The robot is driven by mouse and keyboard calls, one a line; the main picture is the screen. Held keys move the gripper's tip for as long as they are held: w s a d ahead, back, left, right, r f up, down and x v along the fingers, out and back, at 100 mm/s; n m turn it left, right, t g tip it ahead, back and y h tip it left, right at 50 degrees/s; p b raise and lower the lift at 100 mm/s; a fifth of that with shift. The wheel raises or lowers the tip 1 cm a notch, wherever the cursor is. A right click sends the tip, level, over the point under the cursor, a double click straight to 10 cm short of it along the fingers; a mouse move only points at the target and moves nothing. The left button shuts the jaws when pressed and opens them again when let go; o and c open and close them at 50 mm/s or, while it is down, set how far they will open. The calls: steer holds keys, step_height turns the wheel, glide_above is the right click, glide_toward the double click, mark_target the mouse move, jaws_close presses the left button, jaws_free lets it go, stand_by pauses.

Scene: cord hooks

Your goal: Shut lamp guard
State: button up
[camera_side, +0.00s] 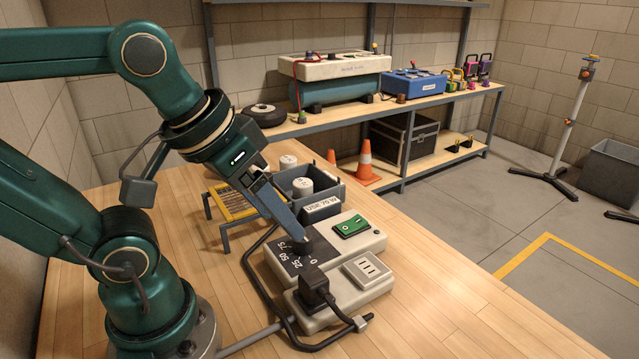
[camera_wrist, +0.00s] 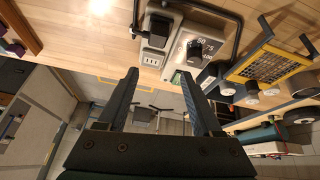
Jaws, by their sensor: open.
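No part is plainly marked as a lamp guard. A yellow-framed mesh grille (camera_side: 232,203) on grey legs stands on the bench, left of the bin; it also shows in the wrist view (camera_wrist: 268,66). I cannot tell if it is the guard. A dark bent tube (camera_side: 262,300) runs around the left and front of a pale control box (camera_side: 345,262). My gripper (camera_side: 298,235) reaches down over the dial area. In the wrist view my gripper (camera_wrist: 160,74) is open, nothing between its fingers.
A grey bin (camera_side: 322,211) labelled "USE 70 W" holds white round items behind the box. A black plug (camera_side: 314,286) with a cord sits in the socket block (camera_side: 345,300) at the front. The bench (camera_side: 440,325) is clear at the front right.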

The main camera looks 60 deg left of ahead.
steer(key=w+a+r+n+g, duration=0.1)
steer(key=w+a+r+n, duration=0.3)
steer(key=w+n, duration=0.15)
steer(key=n+g, duration=0.4)
steer(key=n, duration=0.5)
glide_above(266, 175)
step_height(266, 175, down, 8)
steer(key=shift+f, duration=0.2)
steer(key=shift+f+g, duration=0.2)
steer(key=shift+g, duration=0.1)
steer(key=shift+f, duration=2.3)
steer(key=shift+c, duration=0.4)
jaws_close()
